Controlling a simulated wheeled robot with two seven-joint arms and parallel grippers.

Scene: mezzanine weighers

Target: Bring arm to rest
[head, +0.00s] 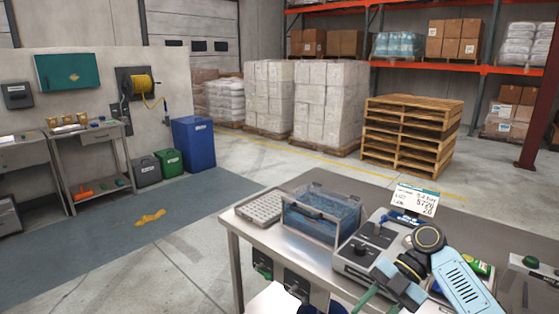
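My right arm comes in from the right over the steel table (290,254). Its gripper (376,305) points down and to the left at the table's near side, close to the bottom edge of the view. Its two green fingers are spread apart, and I see nothing between them. The fingertips are near or past the picture's edge. My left gripper is not in view. A white and black part, perhaps of my own body, shows at the bottom centre.
On the table are a grey tray (259,207), a clear-sided bin (322,212) with blue contents and a grey weigher (361,252) beside the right arm. A label display (415,200) stands behind. Pallets (410,135) stand beyond. The floor left of the table is mostly clear, with a yellow patch (150,218).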

